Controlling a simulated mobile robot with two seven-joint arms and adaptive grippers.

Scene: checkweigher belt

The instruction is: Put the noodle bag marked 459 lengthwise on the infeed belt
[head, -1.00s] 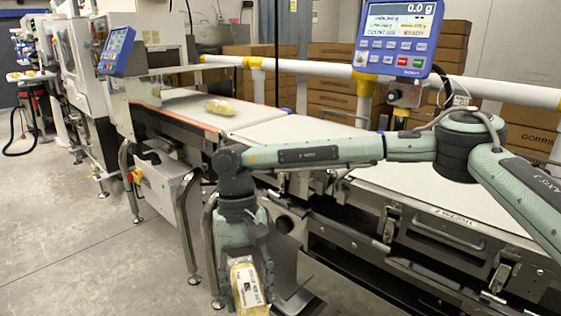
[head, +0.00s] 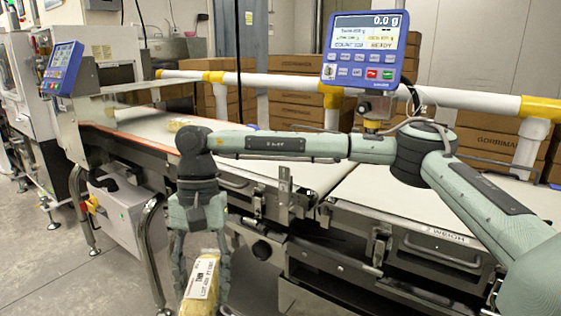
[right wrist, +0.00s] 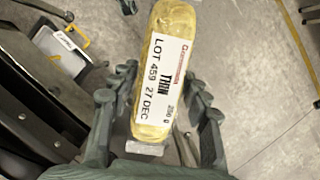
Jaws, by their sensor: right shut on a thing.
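The noodle bag (head: 201,283) is yellow with a white label. In the right wrist view the bag (right wrist: 158,112) shows LOT 459 and 27 DEC. My right gripper (head: 201,286) is shut on it, one finger along each side. The bag hangs steeply down in front of the conveyor, below belt height and clear of it. The white conveyor belt (head: 135,121) with an orange edge runs behind my right arm; no label in view names the infeed. My left gripper is not in view.
Another yellow bag (head: 178,124) lies on the belt, partly hidden by my arm. The weigh section (head: 400,205) is at right, with a blue display (head: 365,48) reading 0.0 g above it. A second display (head: 62,68) stands at left. Brown cartons (head: 480,140) are behind the rail.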

